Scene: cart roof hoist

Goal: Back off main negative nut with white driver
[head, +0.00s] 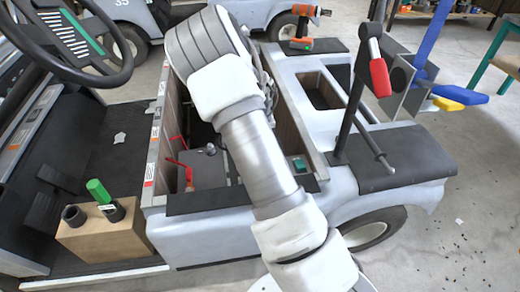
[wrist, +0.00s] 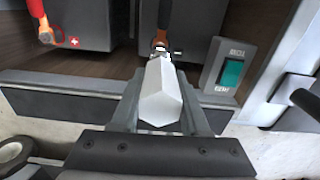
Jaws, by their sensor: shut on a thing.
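The white driver (wrist: 160,95) has a faceted handle and is clamped between the two fingers of my gripper (wrist: 158,112) in the wrist view. It points away toward a metal terminal fitting (wrist: 160,48) where a black and orange-red cable (wrist: 165,18) ends. I cannot tell whether the driver tip sits on the nut or is just short of it; the handle hides the contact. Whether this is the main negative nut is not readable. In the head view my arm covers my gripper and the white driver.
A red cable lug (wrist: 45,35) lies beside a red plus mark at left. A green switch (wrist: 232,73) is close on the right. In the head view, a wooden block (head: 105,238) holds a green-handled driver (head: 97,190); the bay wall (head: 292,130) and a red-gripped lever (head: 380,77) stand right.

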